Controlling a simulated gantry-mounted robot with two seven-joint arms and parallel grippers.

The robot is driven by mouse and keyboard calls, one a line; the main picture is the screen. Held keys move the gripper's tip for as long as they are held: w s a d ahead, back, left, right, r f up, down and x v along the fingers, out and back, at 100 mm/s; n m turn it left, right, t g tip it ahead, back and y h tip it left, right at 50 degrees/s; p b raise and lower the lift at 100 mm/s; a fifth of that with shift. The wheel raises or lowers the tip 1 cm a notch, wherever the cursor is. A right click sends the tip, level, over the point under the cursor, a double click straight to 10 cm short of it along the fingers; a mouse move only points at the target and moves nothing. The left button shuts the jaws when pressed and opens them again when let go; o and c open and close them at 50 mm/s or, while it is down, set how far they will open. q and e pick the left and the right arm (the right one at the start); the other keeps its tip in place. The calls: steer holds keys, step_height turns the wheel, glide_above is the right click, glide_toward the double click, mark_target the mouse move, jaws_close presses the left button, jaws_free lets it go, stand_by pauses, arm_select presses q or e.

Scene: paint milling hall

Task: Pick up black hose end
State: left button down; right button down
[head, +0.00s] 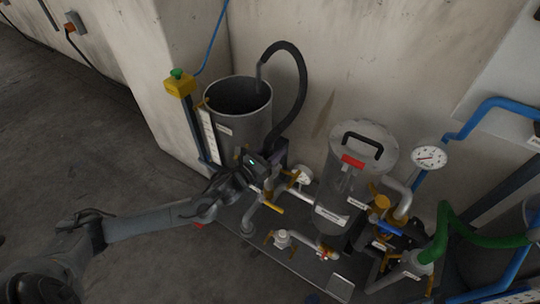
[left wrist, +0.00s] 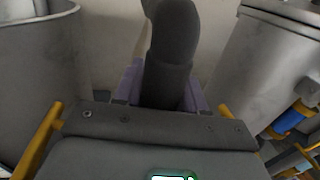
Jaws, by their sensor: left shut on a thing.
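The black hose (head: 303,85) arcs from the rim of the open grey tank (head: 222,128) up along the wall and down to my left gripper (head: 277,152). In the left wrist view the hose (left wrist: 173,45) stands between the purple fingers of the left gripper (left wrist: 160,88), which is shut on it. The held hose end itself is hidden by the gripper body. My left gripper is between the open tank and the lidded grey vessel (head: 345,185). My right gripper is not in view.
Pipes and valves with yellow handles (head: 272,206) sit low on the skid beside my gripper. A yellow box with a green button (head: 179,83) stands left of the tank. A gauge (head: 429,156) and green hose (head: 452,230) are at right. The floor at left is clear.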

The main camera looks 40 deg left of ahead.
mark_target(273, 134)
arm_select(q)
steer(key=shift+r, duration=0.15)
step_height(273, 134, up, 10)
steer(key=p, duration=0.5)
steer(key=shift+r, duration=0.25)
steer(key=shift+r+p, duration=2.8)
steer(key=shift+r, duration=0.2)
